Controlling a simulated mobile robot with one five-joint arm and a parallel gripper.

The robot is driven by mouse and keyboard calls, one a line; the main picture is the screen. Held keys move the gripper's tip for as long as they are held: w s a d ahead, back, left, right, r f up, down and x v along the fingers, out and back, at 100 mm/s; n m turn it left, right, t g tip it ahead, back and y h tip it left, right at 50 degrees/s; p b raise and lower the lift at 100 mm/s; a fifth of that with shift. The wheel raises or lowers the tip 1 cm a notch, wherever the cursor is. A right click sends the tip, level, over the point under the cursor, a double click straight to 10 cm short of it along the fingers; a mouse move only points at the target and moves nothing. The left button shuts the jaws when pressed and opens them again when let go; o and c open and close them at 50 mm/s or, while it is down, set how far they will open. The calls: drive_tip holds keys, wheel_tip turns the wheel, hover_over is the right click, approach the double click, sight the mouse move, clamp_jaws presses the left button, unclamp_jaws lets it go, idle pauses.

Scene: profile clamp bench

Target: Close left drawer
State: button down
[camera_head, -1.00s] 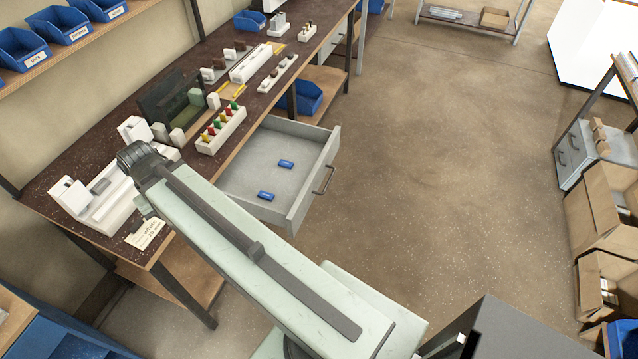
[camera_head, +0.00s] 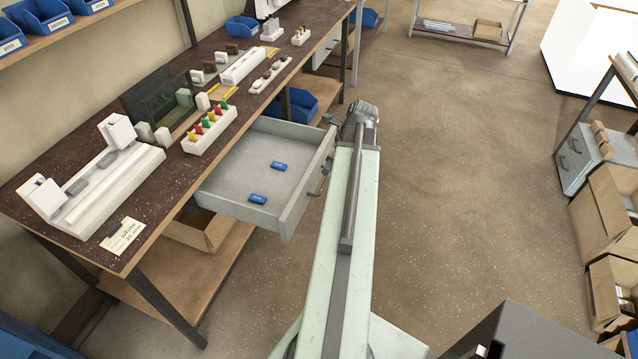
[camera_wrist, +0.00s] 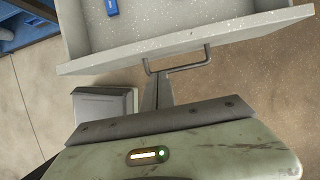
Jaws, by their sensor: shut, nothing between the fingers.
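The left drawer (camera_head: 237,180) is a grey tray pulled well out of the bench, with two small blue pieces lying inside. Its front panel carries a dark bar handle (camera_head: 322,181), and this handle also shows in the wrist view (camera_wrist: 182,68). My gripper (camera_wrist: 157,88) is shut and empty in front of the drawer front, with its fingers close to the left end of the handle. I cannot tell whether they touch it. In the head view my arm's end hides much of the gripper and part of the drawer front's surroundings.
The brown workbench (camera_head: 75,230) holds white clamp fixtures and a block with coloured pegs (camera_head: 208,130). A blue bin (camera_head: 290,105) sits under the bench beyond the drawer. A shelf with cardboard boxes (camera_head: 603,205) stands at the right. The floor between is clear.

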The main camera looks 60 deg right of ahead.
drive_tip(key=b+x, duration=0.9)
drive_tip(key=x, duration=0.1)
drive_tip(key=shift+r, duration=0.1)
drive_tip(key=shift+w+d, duration=0.1)
drive_tip(key=shift+w, duration=0.05)
